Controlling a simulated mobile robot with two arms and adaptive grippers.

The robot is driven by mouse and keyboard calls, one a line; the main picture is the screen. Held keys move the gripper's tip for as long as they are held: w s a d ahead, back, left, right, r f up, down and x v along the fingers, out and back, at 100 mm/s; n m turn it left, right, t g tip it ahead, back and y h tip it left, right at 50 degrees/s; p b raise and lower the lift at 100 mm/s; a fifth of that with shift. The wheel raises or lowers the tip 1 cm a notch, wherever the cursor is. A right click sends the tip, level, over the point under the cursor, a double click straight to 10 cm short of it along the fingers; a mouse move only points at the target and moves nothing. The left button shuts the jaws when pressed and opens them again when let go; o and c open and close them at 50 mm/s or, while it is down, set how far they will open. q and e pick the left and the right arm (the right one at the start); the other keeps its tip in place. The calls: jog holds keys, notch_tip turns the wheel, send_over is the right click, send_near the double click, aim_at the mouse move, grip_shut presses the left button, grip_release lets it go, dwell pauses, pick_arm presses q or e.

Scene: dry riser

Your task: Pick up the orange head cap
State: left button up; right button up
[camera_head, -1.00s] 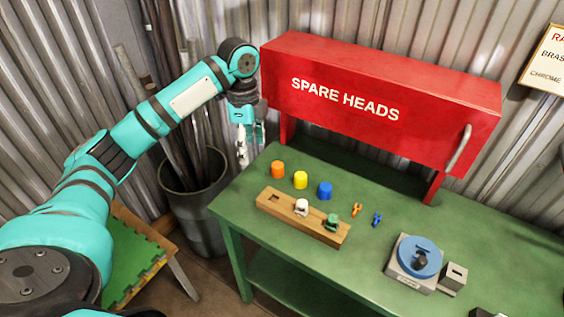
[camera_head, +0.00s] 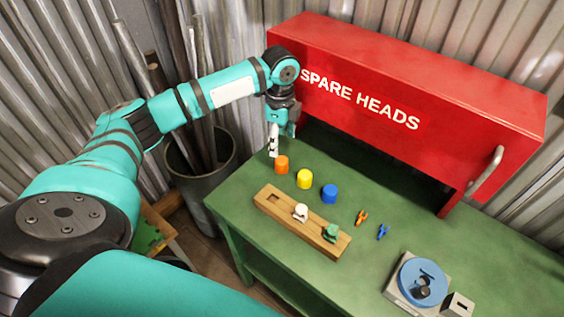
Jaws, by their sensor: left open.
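The orange head cap (camera_head: 281,165) stands upright at the left end of a row of caps on the green table (camera_head: 236,205). A yellow cap (camera_head: 304,179) and a blue cap (camera_head: 329,194) stand to its right. My left gripper (camera_head: 279,146) is open and points down, just behind and above the orange cap in the picture. Its light fingertip shows close to the cap's upper left; I cannot tell whether it touches. Part of the gripper's far finger is hidden. My right gripper is not in view.
A wooden block (camera_head: 277,215) with a white and a green piece lies in front of the caps. Orange (camera_head: 361,217) and blue clips (camera_head: 383,232) lie to the right. The red SPARE HEADS cabinet (camera_head: 440,125) rises close behind. A bin with pipes (camera_head: 222,172) stands left of the table.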

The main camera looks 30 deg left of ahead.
aim_at(282, 160)
pick_arm(q)
notch_tip(282, 160, down, 3)
jog(key=shift+r, duration=0.2)
jog(key=shift+s+d+f, duration=0.1)
jog(key=shift+f, duration=0.2)
jog(key=f, duration=0.2)
jog(key=f+p, duration=0.1)
jog(key=shift+s+d+f, duration=0.25)
jog(key=shift+d+f, duration=0.05)
jog(key=shift+f, duration=0.45)
jog(key=c, duration=0.8)
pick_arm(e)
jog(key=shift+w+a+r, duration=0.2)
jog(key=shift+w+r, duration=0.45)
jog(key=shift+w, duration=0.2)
